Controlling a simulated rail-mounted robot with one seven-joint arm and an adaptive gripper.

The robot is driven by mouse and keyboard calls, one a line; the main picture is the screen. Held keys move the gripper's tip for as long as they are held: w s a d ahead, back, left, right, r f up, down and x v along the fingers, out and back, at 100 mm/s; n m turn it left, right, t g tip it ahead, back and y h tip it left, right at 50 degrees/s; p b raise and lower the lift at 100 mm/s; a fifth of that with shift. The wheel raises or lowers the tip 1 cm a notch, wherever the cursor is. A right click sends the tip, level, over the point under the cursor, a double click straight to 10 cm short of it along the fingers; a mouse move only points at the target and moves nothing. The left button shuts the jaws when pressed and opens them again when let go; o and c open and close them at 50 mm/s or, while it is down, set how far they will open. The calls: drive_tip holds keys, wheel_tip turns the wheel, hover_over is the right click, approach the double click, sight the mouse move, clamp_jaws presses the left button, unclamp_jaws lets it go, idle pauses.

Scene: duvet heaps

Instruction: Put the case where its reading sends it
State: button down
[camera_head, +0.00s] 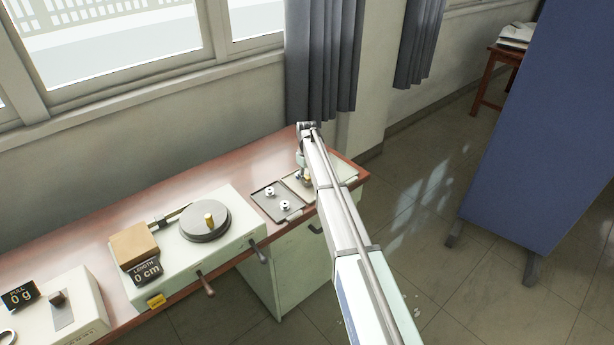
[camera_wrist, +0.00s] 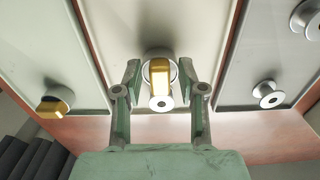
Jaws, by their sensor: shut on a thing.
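My gripper (camera_wrist: 160,88) is shut on a small case (camera_wrist: 158,70) with a gold body and a pale round end. The case sits between its fingers, over the middle pale tray (camera_wrist: 122,50) in the wrist view. I cannot tell whether the case touches the tray. In the head view my arm hides most of the gripper, at the right end of the counter. The length device (camera_head: 240,230) shows "LENGTH 0 cm" on its display (camera_head: 147,271). The pull device (camera_head: 75,310) shows "PULL 0 g" on its display (camera_head: 19,295).
A grey tray (camera_head: 264,208) holds two pale spool-like pieces. A similar gold-topped piece (camera_wrist: 55,102) sits on the left tray (camera_wrist: 20,35) in the wrist view. A blue screen (camera_head: 545,140) stands at right.

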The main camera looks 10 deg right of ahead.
sight(307, 177)
drive_tip(key=shift+f, duration=0.15)
drive_tip(key=c, duration=0.7)
unclamp_jaws()
wheel_tip(307, 177, up, 12)
drive_tip(key=b, duration=0.4)
drive_tip(key=shift+r, duration=0.2)
